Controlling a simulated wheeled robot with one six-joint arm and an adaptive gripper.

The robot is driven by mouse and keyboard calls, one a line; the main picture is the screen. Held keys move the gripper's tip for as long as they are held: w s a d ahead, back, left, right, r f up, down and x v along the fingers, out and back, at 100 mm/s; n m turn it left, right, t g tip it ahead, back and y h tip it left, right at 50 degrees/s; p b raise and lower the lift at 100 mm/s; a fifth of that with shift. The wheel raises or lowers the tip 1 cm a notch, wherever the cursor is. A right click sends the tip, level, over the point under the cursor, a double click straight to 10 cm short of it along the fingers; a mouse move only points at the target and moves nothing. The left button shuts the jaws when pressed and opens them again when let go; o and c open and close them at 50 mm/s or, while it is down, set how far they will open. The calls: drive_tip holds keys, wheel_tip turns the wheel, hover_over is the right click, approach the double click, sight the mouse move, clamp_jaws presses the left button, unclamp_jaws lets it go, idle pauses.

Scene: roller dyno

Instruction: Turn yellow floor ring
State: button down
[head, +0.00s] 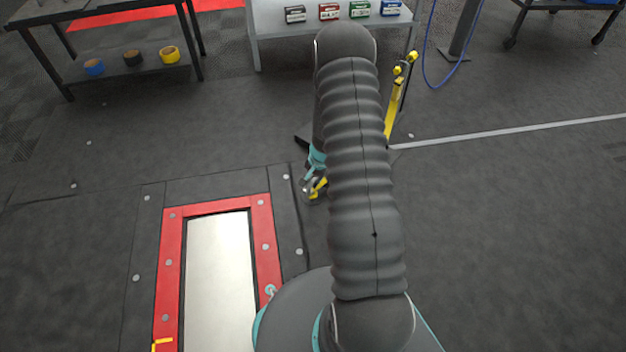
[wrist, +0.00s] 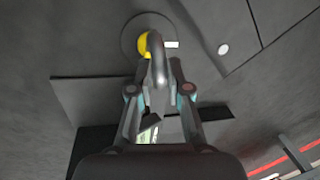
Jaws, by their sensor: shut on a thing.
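The floor ring shows in the wrist view as a grey curved loop (wrist: 159,62) with a yellow part (wrist: 143,45) at its far left side, over a round dark plate (wrist: 130,37) on the floor. A small white mark (wrist: 172,44) lies just right of the loop. My gripper (wrist: 160,95) is shut on the near end of the loop. In the head view my gripper (head: 314,184) is low at the floor beside my arm, with a bit of yellow (head: 319,187) at its tips. My arm hides much of that spot.
A red-framed metal plate (head: 263,222) is set in the floor at left. A yellow stand (head: 392,108) rises behind my arm. A dark bench (head: 120,75) with tape rolls and a pale shelf (head: 275,25) with small boxes stand at the back. Floor at right is clear.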

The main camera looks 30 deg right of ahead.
drive_tip(key=shift+w+m, duration=0.1)
drive_tip(key=shift+m, duration=0.7)
drive_tip(key=shift+r, duration=0.1)
drive_tip(key=c, duration=1.1)
unclamp_jaws()
drive_tip(key=shift+w, duration=0.1)
drive_tip(key=shift+c, duration=0.2)
wheel_tip(320, 180, up, 12)
drive_tip(key=s, duration=0.2)
drive_tip(key=shift+s+d, duration=0.15)
drive_tip(key=shift+d, duration=0.3)
